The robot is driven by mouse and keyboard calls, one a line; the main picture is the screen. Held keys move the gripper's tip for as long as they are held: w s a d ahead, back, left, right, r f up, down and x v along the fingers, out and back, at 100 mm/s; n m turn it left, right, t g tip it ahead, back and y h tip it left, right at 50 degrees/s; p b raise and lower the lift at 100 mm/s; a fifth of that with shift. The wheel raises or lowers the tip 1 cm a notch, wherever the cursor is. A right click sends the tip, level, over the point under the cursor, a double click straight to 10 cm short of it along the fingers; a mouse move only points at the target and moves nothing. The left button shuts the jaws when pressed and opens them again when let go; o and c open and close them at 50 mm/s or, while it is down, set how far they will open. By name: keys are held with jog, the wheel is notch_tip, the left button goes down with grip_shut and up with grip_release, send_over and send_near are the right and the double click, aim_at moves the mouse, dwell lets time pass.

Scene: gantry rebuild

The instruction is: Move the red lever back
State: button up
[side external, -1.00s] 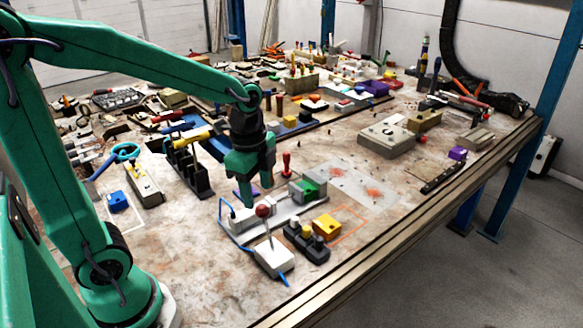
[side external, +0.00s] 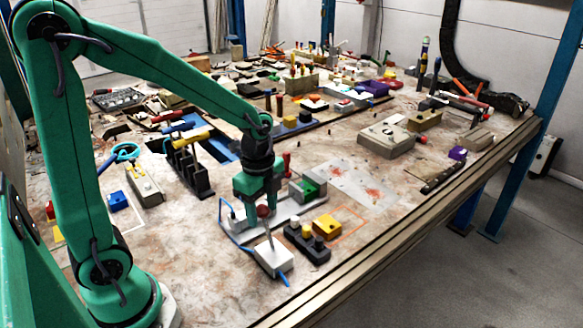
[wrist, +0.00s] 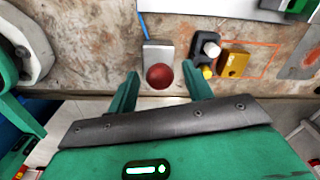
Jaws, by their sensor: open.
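The red lever is a thin stick with a red ball knob (side external: 263,211), standing on a small white box (side external: 273,258) near the table's front edge. In the side view it stands nearly upright, leaning slightly. My gripper (side external: 260,206) is open at knob height, pointing down. In the wrist view the red knob (wrist: 160,77) sits between the two spread fingers (wrist: 161,72), with a gap on each side. The box (wrist: 158,51) shows beyond the knob; the stick is mostly hidden there. I cannot tell the exact depth between fingers and knob.
A dark block with several knobs (side external: 307,243) and a yellow block (side external: 326,227) stand close right of the lever box. A pale plate with a green-topped block (side external: 308,187) lies behind. Dark upright levers (side external: 188,170) stand to the left. The front left tabletop is mostly clear.

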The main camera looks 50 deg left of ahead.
aim_at(263, 218)
jog(key=shift+f, duration=1.65)
grip_shut()
